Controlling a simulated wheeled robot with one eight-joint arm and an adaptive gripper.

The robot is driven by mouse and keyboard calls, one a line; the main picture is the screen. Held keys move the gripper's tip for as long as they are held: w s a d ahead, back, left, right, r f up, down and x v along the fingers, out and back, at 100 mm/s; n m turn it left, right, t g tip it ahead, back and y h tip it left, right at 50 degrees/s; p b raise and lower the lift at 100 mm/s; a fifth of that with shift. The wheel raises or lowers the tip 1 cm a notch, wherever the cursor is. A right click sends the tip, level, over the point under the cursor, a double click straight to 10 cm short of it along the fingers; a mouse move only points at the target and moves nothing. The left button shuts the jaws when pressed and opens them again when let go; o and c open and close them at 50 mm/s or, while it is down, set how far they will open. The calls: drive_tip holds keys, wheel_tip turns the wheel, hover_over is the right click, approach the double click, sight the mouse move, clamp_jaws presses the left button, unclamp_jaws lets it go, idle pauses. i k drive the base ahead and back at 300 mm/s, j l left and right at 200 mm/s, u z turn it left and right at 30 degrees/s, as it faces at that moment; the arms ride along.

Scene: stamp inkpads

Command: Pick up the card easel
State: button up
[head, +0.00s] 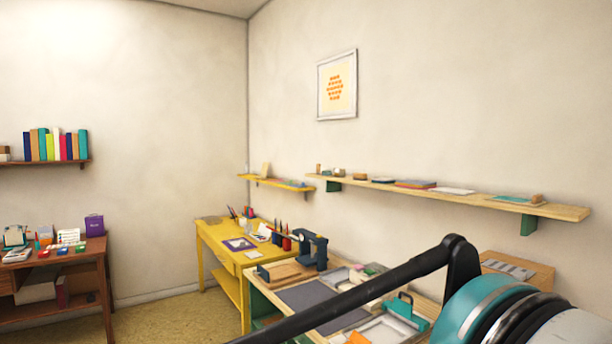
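I cannot pick out the card easel with certainty. A small upright tan piece (265,170) stands on the yellow wall shelf (284,184) in the corner and may be it. A small leaning white piece (263,230) on the yellow table (228,256) could also be a card on a stand. Both are too small to tell. My arm crosses the lower right of the head view as a long black bar and a teal joint. My gripper does not show.
A workbench (255,283) with a dark mat, trays and a dark blue press (314,250) stands in front, partly hidden by my arm. A long wooden shelf (450,198) runs along the right wall. A brown desk (92,254) stands left. Open floor (165,318) lies between.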

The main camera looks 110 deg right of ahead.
sight(265, 167)
drive_tip(key=z, duration=3.35)
drive_tip(key=i+j+u, duration=0.25)
drive_tip(key=i, duration=0.35)
drive_tip(key=i+u, duration=0.3)
drive_tip(key=i, duration=2.4)
drive_tip(key=i+j+z, duration=0.2)
drive_tip(key=i+z, duration=0.2)
drive_tip(key=i, duration=0.25)
drive_tip(key=i+j+z, duration=0.45)
drive_tip(key=i, duration=0.15)
drive_tip(key=i+j+z, duration=0.4)
drive_tip(key=i+j, duration=0.1)
